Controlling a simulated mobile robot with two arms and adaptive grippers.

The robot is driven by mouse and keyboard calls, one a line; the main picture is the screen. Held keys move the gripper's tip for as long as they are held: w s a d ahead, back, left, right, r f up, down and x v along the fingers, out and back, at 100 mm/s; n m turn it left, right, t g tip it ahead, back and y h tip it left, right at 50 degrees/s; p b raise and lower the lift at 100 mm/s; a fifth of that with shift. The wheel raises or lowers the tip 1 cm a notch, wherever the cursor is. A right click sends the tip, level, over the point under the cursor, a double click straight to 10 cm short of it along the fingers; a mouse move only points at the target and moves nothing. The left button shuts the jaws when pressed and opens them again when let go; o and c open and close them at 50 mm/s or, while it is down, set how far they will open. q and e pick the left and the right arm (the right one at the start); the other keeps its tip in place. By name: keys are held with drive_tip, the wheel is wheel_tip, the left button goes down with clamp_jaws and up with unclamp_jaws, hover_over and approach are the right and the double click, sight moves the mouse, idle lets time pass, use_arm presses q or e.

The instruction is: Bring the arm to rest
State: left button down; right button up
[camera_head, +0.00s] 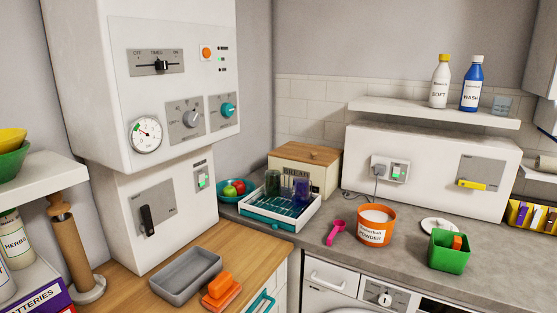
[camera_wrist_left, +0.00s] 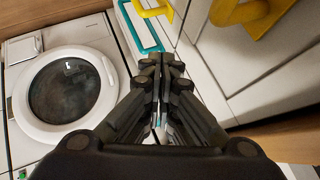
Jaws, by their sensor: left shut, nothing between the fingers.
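My left gripper (camera_wrist_left: 163,60) shows in the left wrist view with its dark fingers together, shut and empty. It points toward the fronts of the cabinets below the counter. A teal handle (camera_wrist_left: 142,28) lies just beyond its fingertips, slightly left; I cannot tell the gap between them. A yellow handle (camera_wrist_left: 152,9) is at the top of that view, and a larger yellow part (camera_wrist_left: 245,12) is at the upper right. Neither gripper shows in the head view.
A white front-loading machine (camera_wrist_left: 68,90) stands left in the wrist view. In the head view, the wooden worktop (camera_head: 155,288) holds a grey tray (camera_head: 187,272) and orange blocks (camera_head: 220,290). The grey counter (camera_head: 330,262) holds a powder tub (camera_head: 375,226) and a green box (camera_head: 449,252).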

use_arm(q)
drive_tip(key=s+a+n+g, duration=0.4)
drive_tip(key=s+n+g, duration=0.2)
drive_tip(key=s, duration=1)
wheel_tip(320, 180, down, 26)
drive_tip(key=s, duration=0.1)
drive_tip(key=s+a+f+m+g, duration=0.1)
drive_tip(key=s+a+f+g, duration=0.1)
drive_tip(key=s+f, duration=1.4)
drive_tip(key=shift+s+a, duration=0.6)
drive_tip(key=shift+f, duration=0.1)
